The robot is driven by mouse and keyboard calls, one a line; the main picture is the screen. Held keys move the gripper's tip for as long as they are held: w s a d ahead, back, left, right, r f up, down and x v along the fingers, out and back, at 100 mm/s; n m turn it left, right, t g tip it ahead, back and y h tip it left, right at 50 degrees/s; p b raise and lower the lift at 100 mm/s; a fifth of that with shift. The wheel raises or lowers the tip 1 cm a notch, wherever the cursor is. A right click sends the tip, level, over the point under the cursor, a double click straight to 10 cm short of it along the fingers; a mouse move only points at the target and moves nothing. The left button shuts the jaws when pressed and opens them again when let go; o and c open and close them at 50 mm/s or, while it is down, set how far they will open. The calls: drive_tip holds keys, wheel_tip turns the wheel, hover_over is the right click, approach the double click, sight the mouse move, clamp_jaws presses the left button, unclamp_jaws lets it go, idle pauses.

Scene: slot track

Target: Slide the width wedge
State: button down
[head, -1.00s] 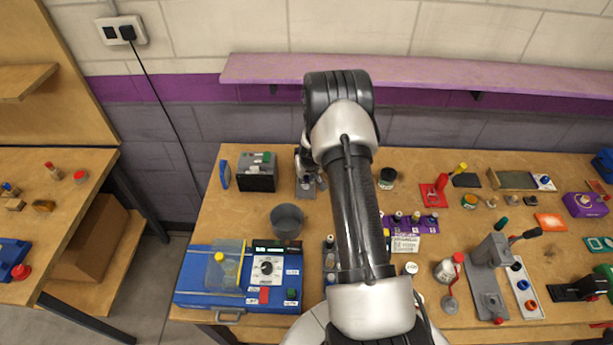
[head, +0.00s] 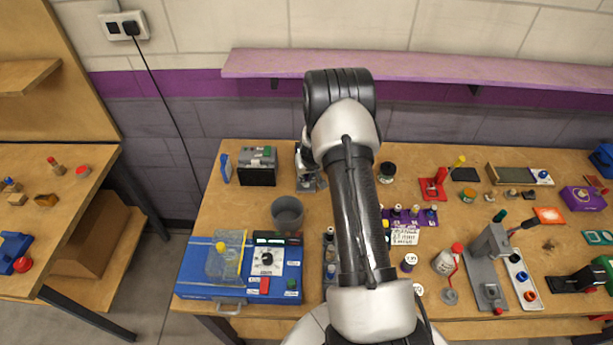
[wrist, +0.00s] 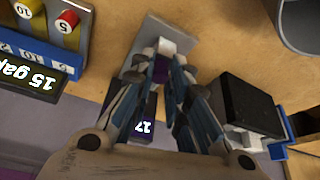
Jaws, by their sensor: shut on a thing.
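The grey slot plate (wrist: 150,35) lies on the wooden bench; in the head view the plate (head: 320,184) is at the back left, partly behind my arm. A small piece with a white end (wrist: 166,46) and a purple part between the fingers appears to be the width wedge. My gripper (wrist: 160,68) is shut on it, over the plate. In the head view my gripper (head: 305,168) is small and its hold is hidden. A dark display reading 17 (wrist: 145,128) shows behind the fingers in the wrist view.
A black-and-grey box (wrist: 243,102) stands close right of my gripper in the wrist view. A rack with numbered pegs (wrist: 50,30) and a "15 gap" display (wrist: 35,80) is at left. A grey cup (head: 288,213) and blue control box (head: 212,283) stand nearer on the bench.

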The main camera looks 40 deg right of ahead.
drive_tip(key=shift+s+a+f, duration=0.1)
drive_tip(key=shift+f, duration=0.05)
drive_tip(key=c, duration=1.5)
unclamp_jaws()
drive_tip(key=shift+c, duration=0.2)
drive_tip(key=v, duration=1.2)
